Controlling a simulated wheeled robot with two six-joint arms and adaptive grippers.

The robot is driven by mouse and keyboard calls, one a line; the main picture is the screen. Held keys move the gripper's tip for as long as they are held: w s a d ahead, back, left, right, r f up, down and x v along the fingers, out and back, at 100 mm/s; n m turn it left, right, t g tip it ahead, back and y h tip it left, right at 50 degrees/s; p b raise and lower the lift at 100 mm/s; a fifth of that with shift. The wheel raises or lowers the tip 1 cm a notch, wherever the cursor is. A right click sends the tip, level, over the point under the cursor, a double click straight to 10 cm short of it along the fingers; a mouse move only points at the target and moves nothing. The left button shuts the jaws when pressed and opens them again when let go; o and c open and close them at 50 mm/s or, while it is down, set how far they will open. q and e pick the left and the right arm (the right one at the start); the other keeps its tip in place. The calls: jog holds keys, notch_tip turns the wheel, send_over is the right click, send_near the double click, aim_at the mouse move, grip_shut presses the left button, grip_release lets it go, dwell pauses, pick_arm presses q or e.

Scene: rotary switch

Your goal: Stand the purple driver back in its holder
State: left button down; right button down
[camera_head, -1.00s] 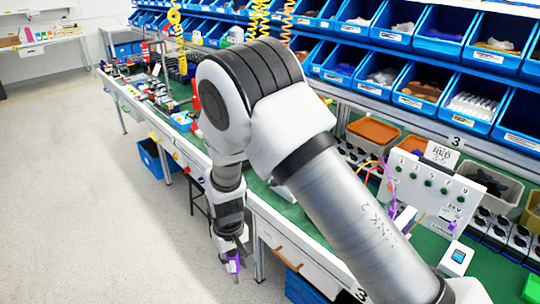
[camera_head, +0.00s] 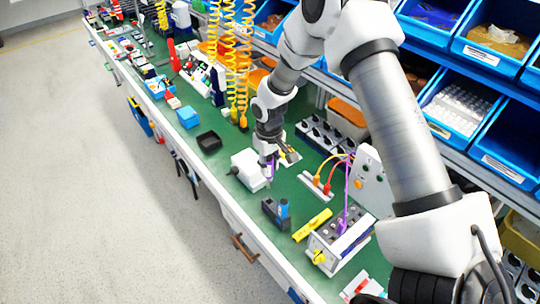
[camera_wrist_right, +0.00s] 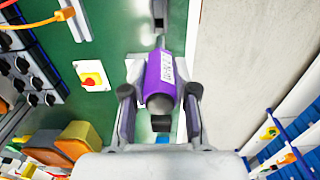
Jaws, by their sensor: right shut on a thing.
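My right gripper (camera_head: 268,155) hangs over the green bench, pointing down, in the head view. It is shut on the purple driver (camera_head: 268,172), which hangs below it. In the right wrist view, the purple driver (camera_wrist_right: 161,72), with a white label, lies between the two dark fingers of the right gripper (camera_wrist_right: 160,98). A dark block (camera_head: 271,212) that looks like the holder stands near the bench's front edge, just below the gripper in the picture. The driver's lower tip is hard to make out. My left gripper is out of view.
A white box (camera_head: 246,172) stands close left of the gripper. A yellow tool (camera_head: 312,225) and a panel with sockets and cables (camera_head: 335,243) lie to the right. Yellow coiled hoses (camera_head: 240,70) hang behind. Blue bins (camera_head: 465,105) line the back.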

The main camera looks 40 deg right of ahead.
aim_at(270, 178)
jog(key=shift+w+f, duration=0.15)
jog(key=shift+f, duration=0.05)
jog(key=shift+d, duration=0.15)
jog(key=shift+d+p, duration=0.15)
jog(key=shift+p, duration=0.15)
notch_tip(270, 178, down, 5)
jog(key=b, duration=0.3)
jog(key=shift+f, duration=0.5)
jog(key=shift+s, duration=0.2)
jog(key=shift+s, duration=0.1)
